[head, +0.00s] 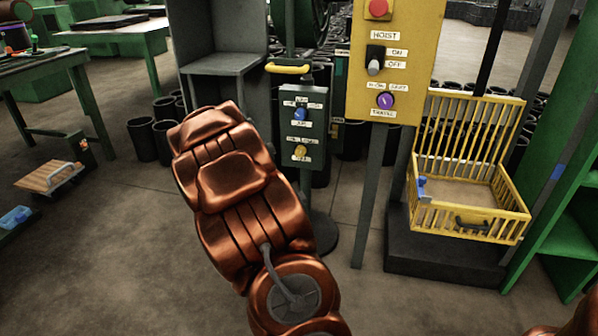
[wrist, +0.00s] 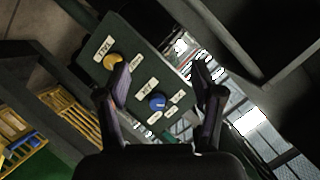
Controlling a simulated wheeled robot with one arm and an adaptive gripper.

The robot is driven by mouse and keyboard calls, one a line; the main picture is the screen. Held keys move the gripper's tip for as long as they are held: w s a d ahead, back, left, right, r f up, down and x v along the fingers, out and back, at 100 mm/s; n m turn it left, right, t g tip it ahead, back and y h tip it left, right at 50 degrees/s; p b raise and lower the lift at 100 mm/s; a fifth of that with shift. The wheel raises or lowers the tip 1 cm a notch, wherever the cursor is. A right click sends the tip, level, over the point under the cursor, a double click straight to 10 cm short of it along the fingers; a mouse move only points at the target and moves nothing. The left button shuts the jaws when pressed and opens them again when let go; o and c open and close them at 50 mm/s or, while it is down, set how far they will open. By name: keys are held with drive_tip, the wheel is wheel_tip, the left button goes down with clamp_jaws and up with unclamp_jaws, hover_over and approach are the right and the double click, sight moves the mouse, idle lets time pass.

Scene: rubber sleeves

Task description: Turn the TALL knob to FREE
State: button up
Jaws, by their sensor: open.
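A grey-green control box (head: 305,125) has a blue knob (head: 300,114) above a yellow knob (head: 300,151). In the wrist view the box (wrist: 138,79) is tilted, with the yellow knob (wrist: 113,61) at upper left and the blue knob (wrist: 157,102) lower right. My gripper (wrist: 163,72) is open and empty in front of the box. The blue knob shows between its fingers; the yellow one is beside the left fingertip. My arm hides the gripper in the head view.
A yellow HOIST panel (head: 395,50) with a red button, a switch and a purple knob (head: 386,100) stands right of the box. A yellow slatted crate (head: 508,215) is farther right. A yellow handle (head: 287,69) is above the box. Floor at left is partly clear.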

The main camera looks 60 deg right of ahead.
sight(299, 154)
drive_tip(key=s+d+f+m+g+h+b, duration=0.1)
drive_tip(key=s+d+f+m+h+b, duration=0.25)
drive_tip(key=d+f, duration=0.2)
drive_tip(key=s+d+f+m+g+h+b, duration=0.1)
drive_tip(key=s+d+f+m+h+b, duration=0.1)
drive_tip(key=d+f+b, duration=0.4)
drive_tip(key=shift+s+r+b+x, duration=0.1)
drive_tip(key=shift+r+b+x, duration=0.15)
drive_tip(key=shift+x, duration=1.25)
drive_tip(key=shift+s+r+b+x, duration=0.15)
drive_tip(key=shift+r+x, duration=0.15)
drive_tip(key=shift+x, duration=1.15)
drive_tip(key=shift+s+r+b+x, duration=0.1)
drive_tip(key=shift+r+b+x, duration=0.15)
drive_tip(key=shift+x, duration=1.25)
drive_tip(key=shift+d+r, duration=0.1)
drive_tip(key=shift+d, duration=0.05)
drive_tip(key=shift+w, duration=0.1)
drive_tip(key=shift+c, duration=0.4)
drive_tip(key=c, duration=1.1)
drive_tip(key=shift+o, duration=0.2)
drive_tip(key=shift+n, duration=0.25)
